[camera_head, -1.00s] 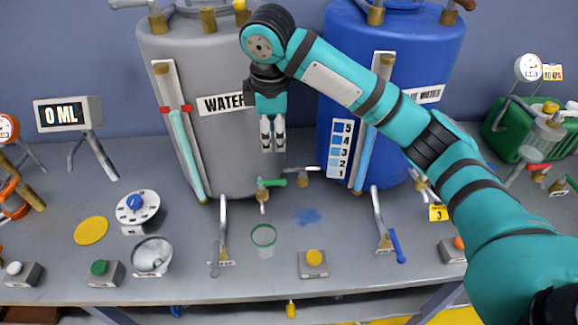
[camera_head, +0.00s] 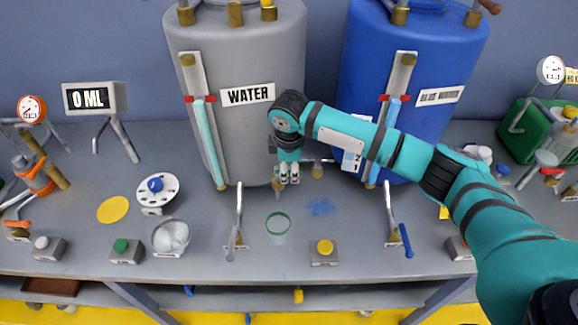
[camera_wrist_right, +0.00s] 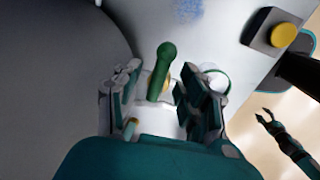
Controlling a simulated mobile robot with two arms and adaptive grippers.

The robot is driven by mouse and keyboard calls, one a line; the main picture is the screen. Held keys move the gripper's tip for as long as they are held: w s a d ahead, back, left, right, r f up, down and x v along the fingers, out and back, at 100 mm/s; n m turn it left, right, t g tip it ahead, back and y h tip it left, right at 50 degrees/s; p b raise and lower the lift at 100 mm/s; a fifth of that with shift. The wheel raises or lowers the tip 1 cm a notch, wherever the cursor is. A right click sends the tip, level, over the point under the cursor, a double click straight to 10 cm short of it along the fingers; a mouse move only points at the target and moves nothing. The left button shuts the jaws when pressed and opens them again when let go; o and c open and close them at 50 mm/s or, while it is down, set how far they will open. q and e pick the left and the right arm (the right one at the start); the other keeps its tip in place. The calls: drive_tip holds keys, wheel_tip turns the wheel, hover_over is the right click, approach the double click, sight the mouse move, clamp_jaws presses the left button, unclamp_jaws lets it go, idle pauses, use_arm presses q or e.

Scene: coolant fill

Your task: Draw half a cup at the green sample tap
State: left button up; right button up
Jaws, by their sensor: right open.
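The green tap handle (camera_wrist_right: 160,75) stands up between the spread fingers of my right gripper (camera_wrist_right: 153,95) in the wrist view; no finger visibly touches it. In the head view my right gripper (camera_head: 289,178) is low at the front of the grey water tank (camera_head: 250,130) and hides most of the tap. A clear cup with a green rim (camera_head: 278,226) stands on the bench just in front, and its rim (camera_wrist_right: 213,80) shows partly behind a finger in the wrist view. My left gripper (camera_wrist_right: 267,117) appears small at the right of the wrist view, its fingers apart.
A blue tank (camera_head: 415,90) stands right of the grey one. A lever stand (camera_head: 238,225) is left of the cup, another (camera_head: 397,225) right of it. A yellow button box (camera_head: 323,252) is in front. The display (camera_head: 95,98) reads 0 ML.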

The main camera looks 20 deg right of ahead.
drive_tip(key=shift+f, duration=0.3)
use_arm(q)
drive_tip(key=shift+a, duration=0.15)
drive_tip(key=shift+a, duration=0.1)
use_arm(e)
clamp_jaws()
drive_tip(key=p, duration=0.1)
drive_tip(key=m+p, duration=0.1)
drive_tip(key=p, duration=0.1)
drive_tip(key=shift+s+a+r, duration=0.15)
drive_tip(key=shift+r, duration=0.2)
use_arm(q)
wheel_tip(320, 180, up, 4)
drive_tip(key=shift+a+r+p, duration=0.1)
drive_tip(key=shift+r+p, duration=0.05)
drive_tip(key=shift+p, duration=0.45)
use_arm(e)
drive_tip(key=shift+f+m, duration=0.3)
drive_tip(key=shift+m, duration=0.5)
